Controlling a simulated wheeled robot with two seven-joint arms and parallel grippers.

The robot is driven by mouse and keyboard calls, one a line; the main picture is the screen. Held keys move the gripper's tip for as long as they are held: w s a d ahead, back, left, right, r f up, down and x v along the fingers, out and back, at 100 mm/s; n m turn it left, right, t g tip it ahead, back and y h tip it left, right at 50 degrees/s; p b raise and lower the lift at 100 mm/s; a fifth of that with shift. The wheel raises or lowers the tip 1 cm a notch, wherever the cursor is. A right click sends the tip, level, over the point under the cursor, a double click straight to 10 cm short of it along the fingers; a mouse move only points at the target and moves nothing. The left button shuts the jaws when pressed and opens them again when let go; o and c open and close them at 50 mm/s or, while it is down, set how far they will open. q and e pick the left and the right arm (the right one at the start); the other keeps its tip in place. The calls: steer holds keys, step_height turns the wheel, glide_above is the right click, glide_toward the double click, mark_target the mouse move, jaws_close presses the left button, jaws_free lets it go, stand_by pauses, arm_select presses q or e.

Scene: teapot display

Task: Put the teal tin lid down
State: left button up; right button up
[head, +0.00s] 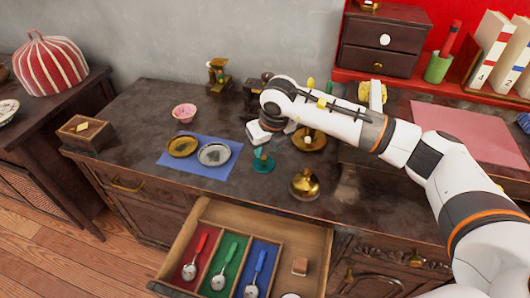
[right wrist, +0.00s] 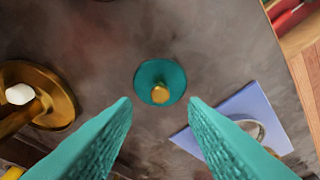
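The teal tin lid (head: 263,167), a small round disc with a gold knob, lies on the dark cabinet top right of the blue mat. In the right wrist view the lid (right wrist: 150,72) shows knob up, beyond the fingertips and centred between them. My right gripper (head: 263,152) is just above the lid in the head view. Its two teal fingers (right wrist: 160,102) are spread apart in the right wrist view, with nothing between them. My left gripper is in neither view.
The blue mat (head: 177,165) bears two round dishes. A brass lid-like piece (head: 305,184) and a brass dish (head: 309,144) stand to the right. A pink bowl (head: 184,113) is behind. The open drawer (head: 214,211) in front holds several spoons.

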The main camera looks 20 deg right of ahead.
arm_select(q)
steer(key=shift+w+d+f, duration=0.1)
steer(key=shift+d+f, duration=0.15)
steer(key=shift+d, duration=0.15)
arm_select(e)
steer(key=v, duration=0.8)
